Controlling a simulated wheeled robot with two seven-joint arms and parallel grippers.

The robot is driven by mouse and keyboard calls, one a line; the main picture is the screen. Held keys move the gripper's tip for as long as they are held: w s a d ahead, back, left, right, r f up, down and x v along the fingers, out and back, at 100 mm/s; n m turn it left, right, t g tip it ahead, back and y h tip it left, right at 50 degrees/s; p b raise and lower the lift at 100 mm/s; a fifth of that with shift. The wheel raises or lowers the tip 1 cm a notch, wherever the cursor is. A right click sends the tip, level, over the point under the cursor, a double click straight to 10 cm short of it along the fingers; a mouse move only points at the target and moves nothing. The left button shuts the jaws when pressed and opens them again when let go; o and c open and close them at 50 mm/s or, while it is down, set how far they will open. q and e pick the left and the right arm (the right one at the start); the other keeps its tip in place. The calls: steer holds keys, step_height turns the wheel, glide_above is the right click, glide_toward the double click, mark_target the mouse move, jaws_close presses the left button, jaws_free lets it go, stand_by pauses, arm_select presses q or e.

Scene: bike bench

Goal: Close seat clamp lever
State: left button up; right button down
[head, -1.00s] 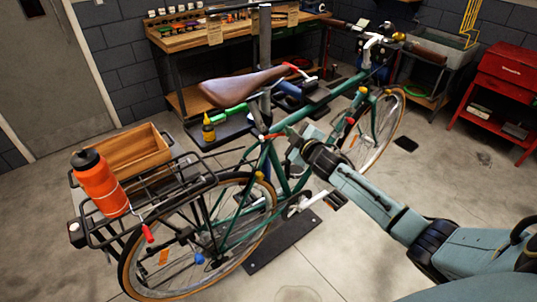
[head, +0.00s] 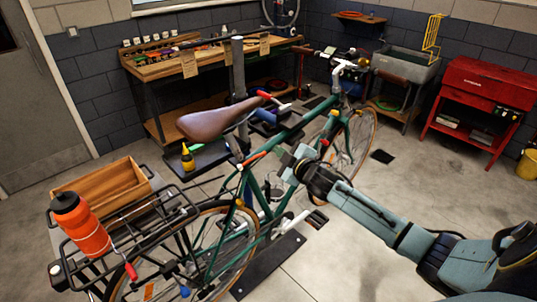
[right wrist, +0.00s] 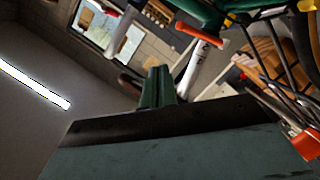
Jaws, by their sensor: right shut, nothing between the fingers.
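A small orange lever (head: 257,156) sits at the seat clamp under the saddle, sticking out toward the top tube. In the right wrist view an orange lever (right wrist: 203,34) lies across a silver tube (right wrist: 193,68); how far it is swung is unclear. My right gripper (head: 289,166) is shut and empty, right of the lever and apart from it, beside the frame. Its fingers show in the right wrist view (right wrist: 157,88). My left gripper is out of view.
A repair stand post (head: 238,70) with a red-handled clamp (head: 265,95) rises behind the bike. A workbench (head: 160,68) and red cabinet (head: 480,85) stand behind.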

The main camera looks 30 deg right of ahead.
steer(key=s+d+r, duration=0.2)
steer(key=s+d, duration=0.1)
steer(key=shift+d, duration=0.25)
stand_by(0.4)
